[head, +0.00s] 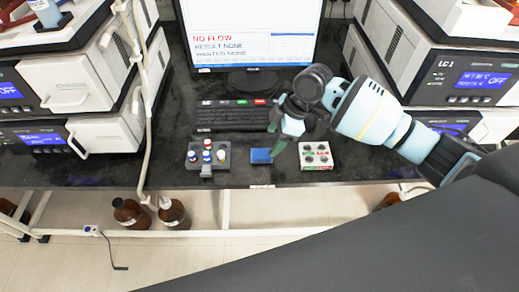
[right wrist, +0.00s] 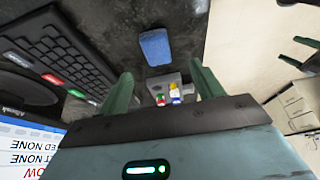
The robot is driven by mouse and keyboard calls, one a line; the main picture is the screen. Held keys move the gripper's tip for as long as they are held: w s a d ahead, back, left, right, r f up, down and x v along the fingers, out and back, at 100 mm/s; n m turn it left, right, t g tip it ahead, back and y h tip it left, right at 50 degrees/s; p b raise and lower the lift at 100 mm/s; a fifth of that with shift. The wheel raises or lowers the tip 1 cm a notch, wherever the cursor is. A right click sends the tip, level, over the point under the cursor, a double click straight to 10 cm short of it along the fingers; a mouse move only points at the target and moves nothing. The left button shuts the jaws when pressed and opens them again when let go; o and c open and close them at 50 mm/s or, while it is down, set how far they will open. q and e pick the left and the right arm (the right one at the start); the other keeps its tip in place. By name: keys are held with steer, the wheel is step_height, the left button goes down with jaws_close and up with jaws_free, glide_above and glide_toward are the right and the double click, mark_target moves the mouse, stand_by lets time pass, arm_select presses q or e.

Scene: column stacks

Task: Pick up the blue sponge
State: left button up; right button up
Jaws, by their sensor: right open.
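The blue sponge (head: 262,155) lies flat on the dark bench near its front edge, between the vial rack and the white box. In the right wrist view the sponge (right wrist: 155,47) lies ahead of my right gripper, apart from its fingers. My right gripper (head: 276,136) is above the bench, just behind and above the sponge in the head view. Its two green fingers (right wrist: 160,88) are spread wide with nothing between them. My left gripper is not in view.
A rack with coloured-cap vials (head: 208,158) stands left of the sponge, and a white box with round holes (head: 316,156) stands right. A keyboard (head: 228,114) and monitor (head: 250,38) are behind. Instrument stacks flank both sides. Brown bottles (head: 131,214) stand below.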

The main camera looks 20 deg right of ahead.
mark_target(262, 153)
steer(key=shift+x, duration=1.15)
steer(key=shift+a+f, duration=0.1)
steer(key=shift+f, duration=0.1)
steer(key=shift+w+a+f, duration=0.1)
steer(key=shift+f, duration=0.2)
steer(key=shift+w+x, duration=0.2)
steer(key=shift+x, duration=2.05)
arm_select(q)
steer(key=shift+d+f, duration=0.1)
arm_select(e)
steer(key=shift+c, duration=0.5)
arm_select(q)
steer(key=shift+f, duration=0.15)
arm_select(e)
steer(key=c, duration=1)
steer(key=shift+r, duration=0.2)
steer(key=shift+c, duration=0.2)
